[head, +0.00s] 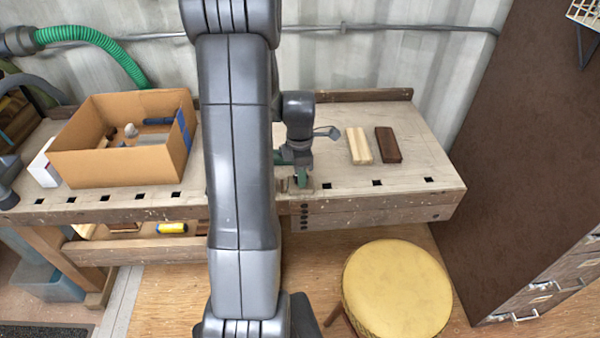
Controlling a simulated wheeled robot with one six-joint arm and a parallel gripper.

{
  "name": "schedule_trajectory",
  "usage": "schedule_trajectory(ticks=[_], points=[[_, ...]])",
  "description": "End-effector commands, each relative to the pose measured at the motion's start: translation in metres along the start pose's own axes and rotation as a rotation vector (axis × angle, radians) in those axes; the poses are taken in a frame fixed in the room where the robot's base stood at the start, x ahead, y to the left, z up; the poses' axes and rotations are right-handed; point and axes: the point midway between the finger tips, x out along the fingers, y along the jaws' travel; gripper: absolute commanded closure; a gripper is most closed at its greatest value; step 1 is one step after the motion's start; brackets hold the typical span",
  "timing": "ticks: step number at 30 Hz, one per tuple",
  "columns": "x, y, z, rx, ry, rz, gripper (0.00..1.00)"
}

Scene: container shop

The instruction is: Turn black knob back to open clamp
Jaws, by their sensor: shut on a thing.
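A green clamp (302,180) stands at the front edge of the workbench, just right of my arm. My gripper (296,158) points down at the top of the clamp, partly behind my own arm. It is shut on the black knob at the clamp's top. The knob itself is mostly hidden by the fingers, so I cannot make out its turn angle. The clamp's jaw gap is too small to tell.
A pale wood block (359,146) and a dark wood block (388,145) lie on the workbench (425,165) to the right. An open cardboard box (110,165) with small items stands left. A yellow stool (396,287) stands in front, and a brown cabinet (530,140) at right.

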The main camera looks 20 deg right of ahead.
Motion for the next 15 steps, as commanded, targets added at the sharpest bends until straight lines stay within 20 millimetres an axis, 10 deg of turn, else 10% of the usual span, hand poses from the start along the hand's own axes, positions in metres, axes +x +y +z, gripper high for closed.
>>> schedule_trajectory(ticks=[15], points=[[-0.0014,0.0008,0.0003,-0.113,-0.001,0.003,0.86]])
